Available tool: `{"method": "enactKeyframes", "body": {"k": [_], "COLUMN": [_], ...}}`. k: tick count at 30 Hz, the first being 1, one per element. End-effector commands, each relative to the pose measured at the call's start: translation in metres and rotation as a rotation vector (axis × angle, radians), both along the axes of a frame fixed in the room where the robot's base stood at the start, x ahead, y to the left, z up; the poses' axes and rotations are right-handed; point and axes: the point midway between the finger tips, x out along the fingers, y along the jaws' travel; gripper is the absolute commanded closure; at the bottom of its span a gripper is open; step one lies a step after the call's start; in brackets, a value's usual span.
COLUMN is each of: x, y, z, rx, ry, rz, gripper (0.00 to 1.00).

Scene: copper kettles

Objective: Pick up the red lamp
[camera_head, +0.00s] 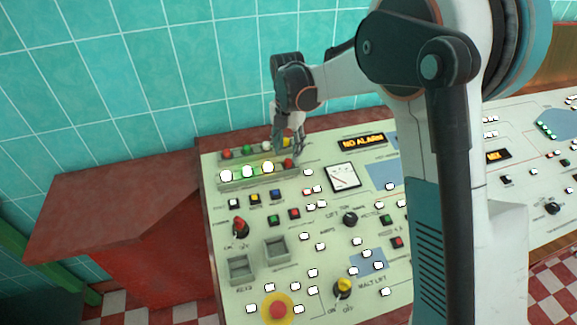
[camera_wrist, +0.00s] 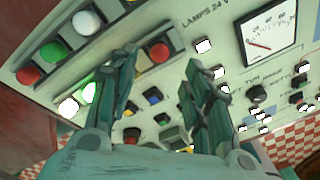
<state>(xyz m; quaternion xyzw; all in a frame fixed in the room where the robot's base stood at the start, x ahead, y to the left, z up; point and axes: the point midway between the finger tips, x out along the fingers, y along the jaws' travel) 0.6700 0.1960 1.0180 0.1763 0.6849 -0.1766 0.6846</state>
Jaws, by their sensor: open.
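Two red lamps show. One red lamp (camera_head: 288,163) is at the right end of the front lamp row, just below my gripper (camera_head: 289,148) in the head view. In the wrist view this red lamp (camera_wrist: 159,52) appears between the tips of my open, empty gripper (camera_wrist: 161,60); whether the fingers touch it I cannot tell. The other red lamp (camera_head: 227,153) is at the left end of the back row, and it also shows in the wrist view (camera_wrist: 28,75), left of the fingers. One finger hides part of the front row in the wrist view.
The front row also has lit white lamps (camera_head: 226,176) and a lit green lamp (camera_wrist: 90,92). The back row has a green lamp (camera_wrist: 53,50), a white lamp (camera_wrist: 86,22) and a yellow lamp (camera_head: 287,142). A gauge (camera_head: 342,177) and several buttons stand nearby. A tiled wall (camera_head: 130,70) rises behind.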

Motion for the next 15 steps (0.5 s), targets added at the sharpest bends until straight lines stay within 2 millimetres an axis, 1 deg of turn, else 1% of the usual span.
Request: {"method": "enactKeyframes", "body": {"k": [5,11,15], "x": [0.001,0.007,0.006], "y": [0.000,-0.001,-0.001], "z": [-0.009,-0.036,-0.053], "rx": [0.000,0.000,0.000], "ry": [0.000,0.000,-0.002], "rz": [-0.001,-0.001,-0.001], "gripper": [0.55,0.55,0.55]}}
